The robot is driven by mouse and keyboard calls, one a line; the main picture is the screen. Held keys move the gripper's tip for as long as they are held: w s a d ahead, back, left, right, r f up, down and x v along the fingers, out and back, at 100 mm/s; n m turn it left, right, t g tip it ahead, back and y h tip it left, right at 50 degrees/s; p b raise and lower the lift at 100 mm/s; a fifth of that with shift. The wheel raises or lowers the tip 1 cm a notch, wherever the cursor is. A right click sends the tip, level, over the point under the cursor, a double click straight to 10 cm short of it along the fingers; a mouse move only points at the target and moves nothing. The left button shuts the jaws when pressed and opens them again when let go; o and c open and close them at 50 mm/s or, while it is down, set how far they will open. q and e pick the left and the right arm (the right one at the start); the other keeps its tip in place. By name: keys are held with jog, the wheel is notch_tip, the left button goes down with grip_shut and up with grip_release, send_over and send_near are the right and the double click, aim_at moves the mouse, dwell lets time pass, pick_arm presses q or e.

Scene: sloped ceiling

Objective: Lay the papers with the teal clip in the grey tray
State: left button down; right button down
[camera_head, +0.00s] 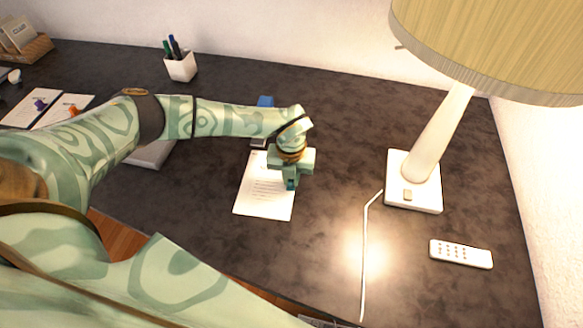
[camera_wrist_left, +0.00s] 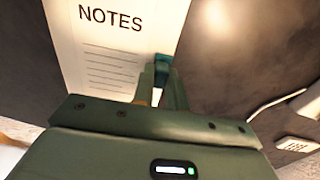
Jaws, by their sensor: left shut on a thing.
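The papers (camera_head: 264,190), white printed sheets, are under my left gripper (camera_head: 291,181) near the middle of the desk. In the left wrist view the sheet (camera_wrist_left: 110,50) reads NOTES, and the teal clip (camera_wrist_left: 162,63) sits at its edge between my fingertips. My left gripper is shut on the clip. I cannot tell whether the sheets touch the desk. A pale grey flat thing (camera_head: 153,154) shows partly from behind my left arm; it may be the grey tray, but most of it is hidden. My right gripper is not in view.
A lamp (camera_head: 413,182) with its white cable stands right, near a remote (camera_head: 460,253). A pen cup (camera_head: 180,68) stands at the back. Papers with purple (camera_head: 40,104) and orange (camera_head: 73,111) clips lie left. A blue thing (camera_head: 265,101) is behind my arm.

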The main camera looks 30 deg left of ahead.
pick_arm(q)
jog(key=shift+s+d, duration=0.15)
jog(key=shift+s, duration=0.1)
jog(key=c, duration=1.3)
grip_release()
jog(key=shift+c, duration=0.2)
notch_tip(320, 180, up, 16)
jog(key=p, duration=0.3)
jog(key=shift+r, duration=0.2)
